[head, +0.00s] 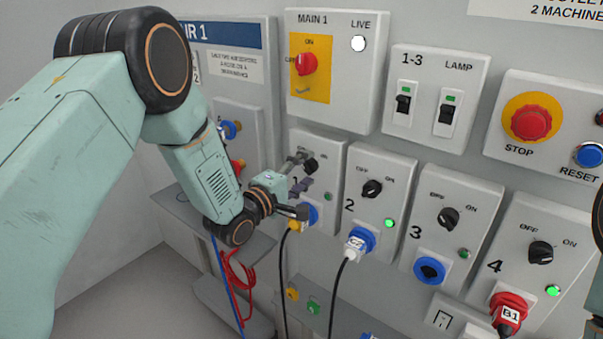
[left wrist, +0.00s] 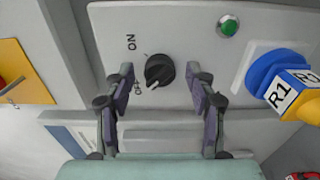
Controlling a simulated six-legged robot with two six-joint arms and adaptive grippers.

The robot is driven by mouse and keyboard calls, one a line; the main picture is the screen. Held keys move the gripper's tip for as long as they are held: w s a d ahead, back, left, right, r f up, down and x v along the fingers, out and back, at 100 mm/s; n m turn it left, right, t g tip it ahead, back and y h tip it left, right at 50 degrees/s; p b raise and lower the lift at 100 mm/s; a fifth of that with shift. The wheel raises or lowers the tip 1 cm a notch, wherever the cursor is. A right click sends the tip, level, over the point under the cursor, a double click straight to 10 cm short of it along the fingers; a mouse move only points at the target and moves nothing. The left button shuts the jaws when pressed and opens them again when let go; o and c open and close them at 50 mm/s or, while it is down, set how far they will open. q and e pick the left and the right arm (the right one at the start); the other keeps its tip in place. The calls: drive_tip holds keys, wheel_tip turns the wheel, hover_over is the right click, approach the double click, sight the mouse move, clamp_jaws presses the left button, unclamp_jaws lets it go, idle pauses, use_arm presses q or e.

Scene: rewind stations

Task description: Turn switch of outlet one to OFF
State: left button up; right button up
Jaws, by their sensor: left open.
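The switch of outlet one is a black rotary knob (left wrist: 160,71) on a grey panel, with ON and OFF printed beside it. In the left wrist view its pale mark appears to point to the OFF side. In the head view the knob (head: 311,166) is partly behind my gripper. My left gripper (left wrist: 160,82) is open, its fingers on either side of the knob; contact cannot be told. In the head view the left gripper (head: 304,198) is at the outlet one panel. The outlet's green lamp (left wrist: 228,27) looks dim.
A blue and yellow plug marked R1 (left wrist: 290,88) sits beside the knob. Outlet two's knob (head: 372,188), with a lit lamp, is to the right, then outlets three (head: 448,217) and four (head: 540,252). The MAIN 1 switch (head: 306,64) is above. Cables hang below.

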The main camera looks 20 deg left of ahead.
use_arm(q)
drive_tip(key=v, duration=1.2)
idle(0.3)
drive_tip(key=s+f+m+g+y+b, duration=0.15)
drive_tip(key=s+f+m+g, duration=0.25)
drive_tip(key=f, duration=0.5)
drive_tip(key=s+f+m+g+y+b, duration=0.1)
drive_tip(key=s+f+m+g+y, duration=0.25)
drive_tip(key=f, duration=0.55)
drive_tip(key=s+f+m+g+b, duration=0.3)
drive_tip(key=s+f+g+b, duration=0.1)
drive_tip(key=s+f, duration=0.7)
drive_tip(key=s+f+m+g+y+b, duration=0.1)
drive_tip(key=s+f+m+g+b, duration=0.2)
drive_tip(key=s+f, duration=0.8)
drive_tip(key=s+g+b, duration=0.2)
drive_tip(key=s, duration=0.4)
drive_tip(key=shift+s+d, duration=0.15)
drive_tip(key=shift+s, duration=0.15)
